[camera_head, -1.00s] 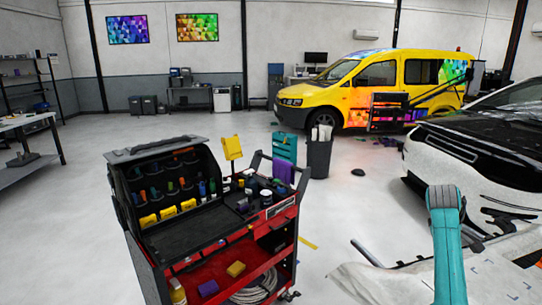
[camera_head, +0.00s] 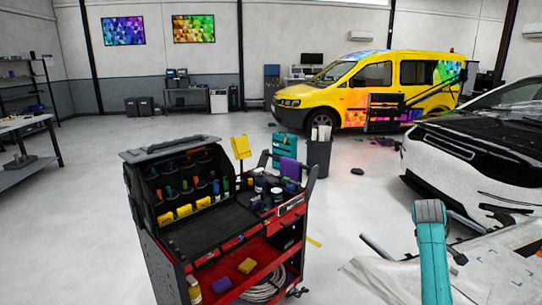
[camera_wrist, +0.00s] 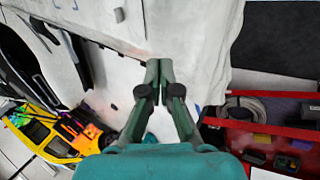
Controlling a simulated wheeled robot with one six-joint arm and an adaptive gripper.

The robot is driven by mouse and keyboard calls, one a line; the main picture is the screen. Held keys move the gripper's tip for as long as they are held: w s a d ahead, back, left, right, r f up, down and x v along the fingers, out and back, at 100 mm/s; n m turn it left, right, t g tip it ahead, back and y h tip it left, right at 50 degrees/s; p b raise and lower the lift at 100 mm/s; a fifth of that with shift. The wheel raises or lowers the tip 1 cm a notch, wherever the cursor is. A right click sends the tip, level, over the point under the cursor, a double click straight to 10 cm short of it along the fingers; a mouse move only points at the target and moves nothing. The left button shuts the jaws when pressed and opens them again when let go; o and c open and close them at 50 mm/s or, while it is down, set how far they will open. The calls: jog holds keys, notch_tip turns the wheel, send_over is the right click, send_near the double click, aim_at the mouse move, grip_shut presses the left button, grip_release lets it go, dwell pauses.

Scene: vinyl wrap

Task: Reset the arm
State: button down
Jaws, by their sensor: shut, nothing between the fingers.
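My gripper (camera_wrist: 158,66) shows in the wrist view with its two green fingers together and nothing between them. It hangs in free air over the pale floor covering. In the head view the teal arm (camera_head: 433,260) stands at the lower right, and the gripper itself is not visible there. The red and black tool cart (camera_head: 215,240) stands left of the arm, apart from it. Its red shelf (camera_wrist: 290,130) shows at the right of the wrist view.
A white and black car (camera_head: 490,155) is close at the right. A crumpled white sheet (camera_head: 385,285) lies on the floor by the arm. A yellow van (camera_head: 370,90) and a dark bin (camera_head: 318,155) stand farther back. The floor left of the cart is clear.

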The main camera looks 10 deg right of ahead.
jog(key=s+a+f+t, duration=0.1)
jog(key=a+f, duration=0.2)
jog(key=f, duration=0.3)
jog(key=s+a+f+t, duration=0.1)
jog(key=a+f, duration=0.3)
jog(key=f, duration=0.3)
jog(key=s+a+f+t+y, duration=0.1)
jog(key=s+a+f+t, duration=0.4)
jog(key=s+a+f, duration=1.25)
jog(key=s+a+r+t+y, duration=0.1)
jog(key=s+a+r, duration=0.1)
jog(key=s+a, duration=0.35)
jog(key=s+a+r+m+t+y, duration=0.1)
jog(key=s+a+r, duration=0.1)
jog(key=s, duration=0.7)
jog(key=s+a+r+t+y, duration=0.1)
jog(key=s+a+r, duration=0.1)
jog(key=s+a, duration=0.35)
jog(key=s+a+r+m+t+y, duration=0.1)
jog(key=s+a+r+m+t, duration=0.1)
jog(key=s+r, duration=1.4)
jog(key=shift+r+t, duration=0.4)
jog(key=shift+r, duration=0.5)
